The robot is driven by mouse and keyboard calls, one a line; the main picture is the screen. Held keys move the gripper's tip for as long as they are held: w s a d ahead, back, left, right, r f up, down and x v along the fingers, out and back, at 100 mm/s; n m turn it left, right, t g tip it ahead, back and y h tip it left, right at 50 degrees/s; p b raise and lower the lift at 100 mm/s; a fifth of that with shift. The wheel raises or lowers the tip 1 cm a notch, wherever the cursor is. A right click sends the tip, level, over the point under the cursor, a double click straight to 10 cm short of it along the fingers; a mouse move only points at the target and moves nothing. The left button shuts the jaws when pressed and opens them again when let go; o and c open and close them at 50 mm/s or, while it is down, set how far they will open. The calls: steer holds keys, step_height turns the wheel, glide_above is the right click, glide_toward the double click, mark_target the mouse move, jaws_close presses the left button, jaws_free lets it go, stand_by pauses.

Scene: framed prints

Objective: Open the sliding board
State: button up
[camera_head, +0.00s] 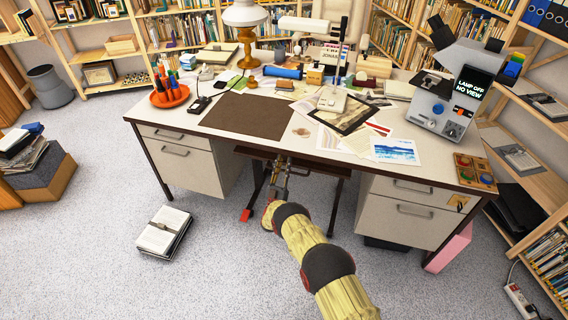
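The sliding board (325,170) appears to be the dark thin panel under the middle of the white desk (240,88), between the two drawer units. Its front edge shows just below the desk's front edge. My arm reaches up from the bottom right, and my gripper (282,164) is at the board's front edge, left of its middle. The gripper is small and dark against the shadow under the desk. I cannot tell whether its fingers touch the board or are closed on it. Part of the board is hidden behind the gripper.
Drawer units (190,158) and (415,205) flank the knee space. A pink panel (448,248) leans by the right unit. The desktop is cluttered, with a microscope-like device (450,95) at right.

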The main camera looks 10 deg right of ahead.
jaws_close()
stand_by(0.5)
